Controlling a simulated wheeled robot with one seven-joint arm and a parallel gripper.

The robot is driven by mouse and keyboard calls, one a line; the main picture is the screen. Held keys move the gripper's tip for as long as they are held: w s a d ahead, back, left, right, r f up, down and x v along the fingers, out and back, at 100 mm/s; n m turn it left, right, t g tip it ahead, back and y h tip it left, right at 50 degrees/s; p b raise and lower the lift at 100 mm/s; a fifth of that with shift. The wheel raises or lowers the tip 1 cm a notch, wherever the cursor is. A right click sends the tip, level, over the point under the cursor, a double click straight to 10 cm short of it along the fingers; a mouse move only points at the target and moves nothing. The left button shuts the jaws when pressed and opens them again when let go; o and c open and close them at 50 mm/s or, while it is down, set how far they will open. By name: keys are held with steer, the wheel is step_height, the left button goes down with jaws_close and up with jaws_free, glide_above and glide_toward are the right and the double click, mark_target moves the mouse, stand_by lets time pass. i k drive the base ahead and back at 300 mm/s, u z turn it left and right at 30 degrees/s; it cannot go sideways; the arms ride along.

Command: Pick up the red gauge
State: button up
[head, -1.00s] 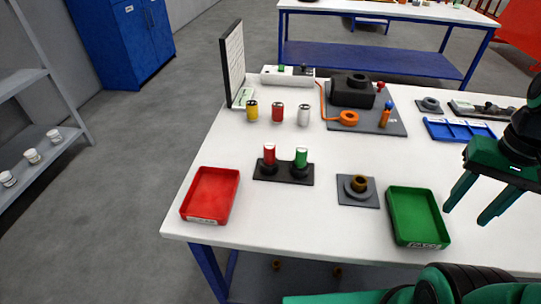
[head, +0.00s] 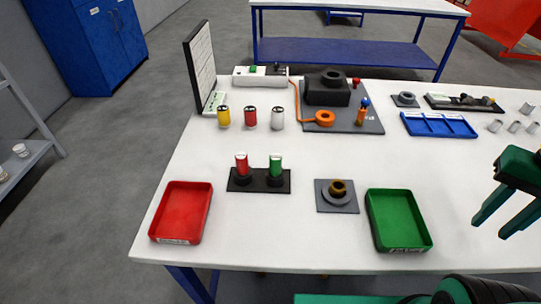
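The red gauge (head: 241,163) stands upright in the left seat of a black two-seat stand (head: 259,184) on the white table. A green gauge (head: 276,165) stands upright in the right seat. The lower ends of both are hidden in the stand. My gripper (head: 489,229) is at the right edge of the head view, its two green fingers pointing down and apart with nothing between them. It is well to the right of the red gauge, beyond the green tray.
A red tray (head: 160,226) and a green tray (head: 426,232) lie near the front edge. A grey plate (head: 325,205) with a brass-coloured ring (head: 338,187) sits between. Yellow, red and white cylinders (head: 250,117) stand behind the stand.

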mark_target(241, 158)
steer(key=z, duration=0.1)
steer(key=k, duration=1)
steer(key=u, duration=0.5)
steer(key=i, duration=1)
